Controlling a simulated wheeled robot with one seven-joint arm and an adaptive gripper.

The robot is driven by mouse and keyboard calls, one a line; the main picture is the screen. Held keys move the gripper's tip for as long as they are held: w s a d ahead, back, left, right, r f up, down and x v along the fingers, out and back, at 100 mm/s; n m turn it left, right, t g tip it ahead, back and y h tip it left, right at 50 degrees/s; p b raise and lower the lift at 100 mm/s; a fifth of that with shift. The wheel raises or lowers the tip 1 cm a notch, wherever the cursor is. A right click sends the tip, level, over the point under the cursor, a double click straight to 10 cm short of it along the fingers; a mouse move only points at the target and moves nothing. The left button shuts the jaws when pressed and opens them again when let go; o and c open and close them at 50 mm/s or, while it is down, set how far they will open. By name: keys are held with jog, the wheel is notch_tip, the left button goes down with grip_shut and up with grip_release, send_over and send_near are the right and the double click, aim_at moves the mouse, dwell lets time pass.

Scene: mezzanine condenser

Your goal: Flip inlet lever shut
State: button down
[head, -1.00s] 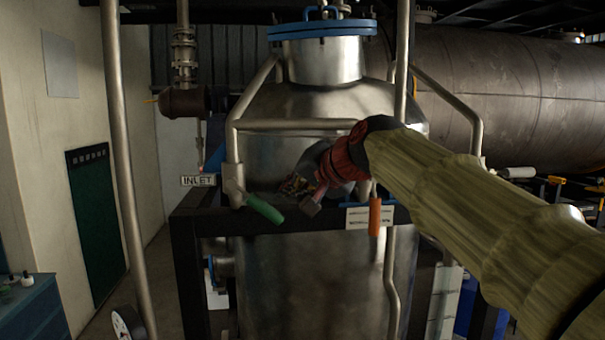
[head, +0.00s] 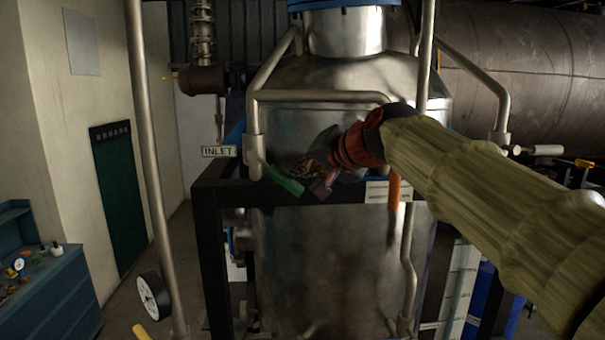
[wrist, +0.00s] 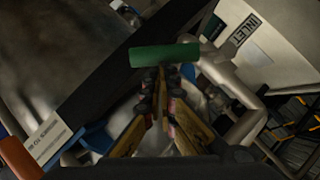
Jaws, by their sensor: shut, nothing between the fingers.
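The inlet lever has a green handle (head: 285,181) that slants down to the right from the pipe valve under the INLET sign (head: 219,151). My gripper (head: 322,188) is just right of the handle's free end in the head view. In the wrist view the green handle (wrist: 165,56) lies across the picture, just beyond the tips of my gripper (wrist: 160,74). The fingers are shut with nothing between them. I cannot tell whether the tips touch the handle.
An orange handle (head: 393,190) hangs to the right, beside a white label (head: 377,192). A dark frame (head: 235,192) and pipes surround the steel vessel (head: 330,255). A gauge (head: 152,297) is at lower left, near a blue bench (head: 50,300).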

aim_at(296, 185)
jog(key=shift+a+f+m+b, duration=0.1)
jog(key=shift+f+m+b, duration=0.3)
jog(key=shift+b, duration=0.6)
jog(key=f+b, duration=0.1)
jog(key=b, duration=0.2)
jog(key=f+m+y+b, duration=0.1)
jog(key=b, duration=0.1)
jog(key=shift+a+f+y+b, duration=0.3)
jog(key=shift+a+b, duration=0.1)
jog(key=a+f+m+t+y+b, duration=0.3)
jog(key=a+m+b, duration=0.2)
jog(key=b, duration=0.9)
jog(key=shift+f+b, duration=0.3)
jog(key=shift+b, duration=0.1)
jog(key=shift+s, duration=0.1)
